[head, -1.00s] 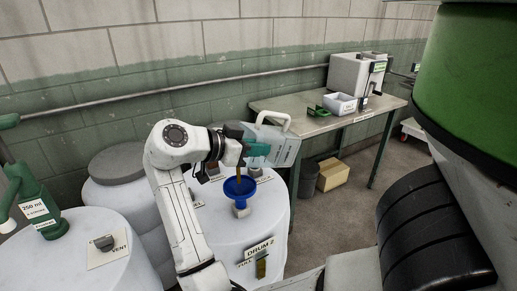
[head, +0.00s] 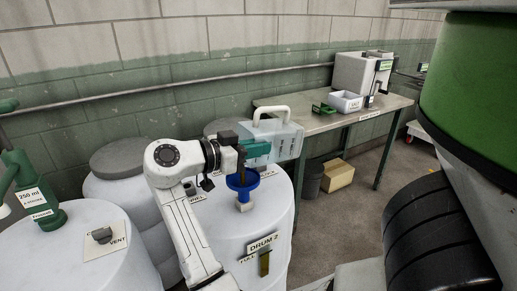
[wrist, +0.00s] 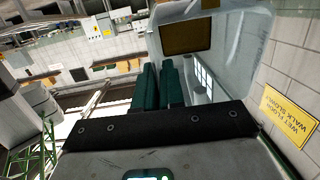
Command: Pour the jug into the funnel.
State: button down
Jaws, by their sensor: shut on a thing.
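My gripper (head: 258,150) is shut on the translucent jug (head: 286,142), with its teal fingers against the jug's left side in the head view. The jug is held above drum 2, close to level, with its white handle on top. In the wrist view the jug's clear wall (wrist: 240,50) fills the upper right beyond the fingers (wrist: 160,75), and a brown patch shows at its end. The blue funnel (head: 243,182) stands in the top of drum 2 (head: 220,222), just below my gripper. Its mouth is partly hidden, and I cannot tell whether liquid is falling into it.
A grey-lidded drum (head: 125,160) stands behind. A workbench (head: 310,122) with a white bin (head: 347,102) is at the back right. A large black roller (head: 435,240) is at right.

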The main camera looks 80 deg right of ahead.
jog(key=shift+w+a+f+g+h+b, duration=0.15)
jog(key=shift+f+g+h+b, duration=0.2)
jog(key=shift+f+b, duration=0.4)
jog(key=shift+w+a+f+g+h+b, duration=0.1)
jog(key=shift+w+a+g+h+b, duration=0.25)
jog(key=shift+g+h+b, duration=0.45)
jog(key=shift+w+a+f+g+h+b, duration=0.1)
jog(key=shift+w+a+g+h+b, duration=0.2)
jog(key=shift+b, duration=0.9)
jog(key=shift+w+g+b, duration=0.1)
jog(key=shift+g+b, duration=0.2)
jog(key=shift+g, duration=0.05)
jog(key=shift+w+a+h, duration=0.1)
jog(key=shift+h, duration=0.25)
